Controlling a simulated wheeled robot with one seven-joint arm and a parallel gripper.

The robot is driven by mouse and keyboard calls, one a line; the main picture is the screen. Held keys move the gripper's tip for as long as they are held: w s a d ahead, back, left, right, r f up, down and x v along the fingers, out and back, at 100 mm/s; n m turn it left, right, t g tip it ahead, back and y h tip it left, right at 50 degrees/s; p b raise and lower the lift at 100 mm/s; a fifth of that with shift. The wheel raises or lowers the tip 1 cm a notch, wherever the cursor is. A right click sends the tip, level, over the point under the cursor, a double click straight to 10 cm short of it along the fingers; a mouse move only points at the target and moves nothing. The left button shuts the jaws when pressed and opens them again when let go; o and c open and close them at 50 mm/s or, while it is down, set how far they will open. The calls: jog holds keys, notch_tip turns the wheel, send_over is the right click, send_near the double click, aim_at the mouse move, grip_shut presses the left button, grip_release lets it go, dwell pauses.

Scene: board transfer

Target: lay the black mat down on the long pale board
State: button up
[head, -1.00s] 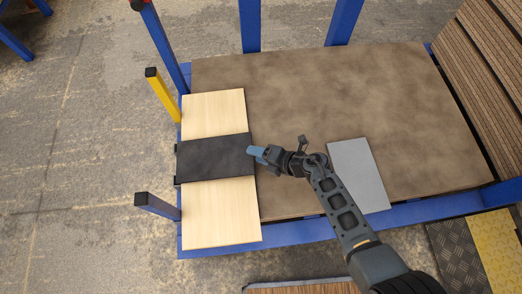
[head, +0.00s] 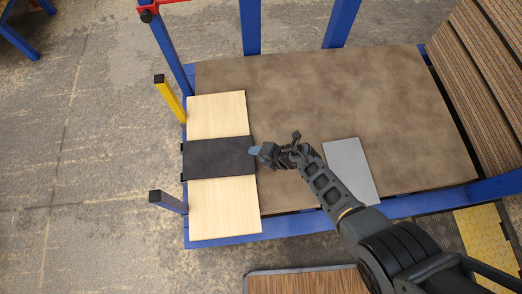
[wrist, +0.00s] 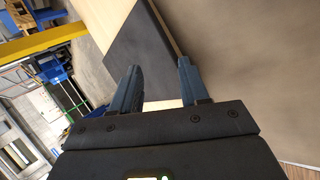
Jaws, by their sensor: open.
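The black mat (head: 218,159) lies flat across the middle of the long pale board (head: 222,208), with bare board on both sides of it. Its left end reaches the board's left edge, and its right end reaches the right edge. My gripper (head: 254,151) is at the mat's right edge. In the wrist view, my gripper (wrist: 160,65) is open, its two fingers apart with the black mat (wrist: 148,48) beyond and between them. The pale board (wrist: 163,104) also shows there. I cannot tell whether the fingers touch the mat.
The board lies at the left end of a brown tabletop (head: 330,95) on a blue frame. A grey plate (head: 350,170) lies right of my gripper. A yellow post (head: 170,99) and a blue post (head: 168,201) stand left of the board. The tabletop's back is clear.

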jog(key=shift+r+h+p, duration=0.25)
jog(key=shift+h+p, duration=0.05)
jog(key=shift+p, duration=0.25)
jog(key=shift+r+g+h+p, duration=0.1)
jog(key=shift+g+h+p, duration=0.25)
jog(key=shift+p, duration=0.3)
jog(key=shift+s+d+f+g+h+p, duration=0.1)
jog(key=shift+d+f+g+h+p, duration=0.1)
jog(key=shift+g+h+p, duration=0.2)
jog(key=shift+s+d+r+p, duration=0.55)
jog(key=shift+d+p, duration=0.2)
jog(key=shift+p, duration=0.3)
jog(key=shift+s+d+r+p, duration=0.15)
jog(key=shift+s+d+p, duration=0.15)
jog(key=shift+d, duration=0.15)
jog(key=shift+o, duration=0.4)
jog(key=o, duration=0.5)
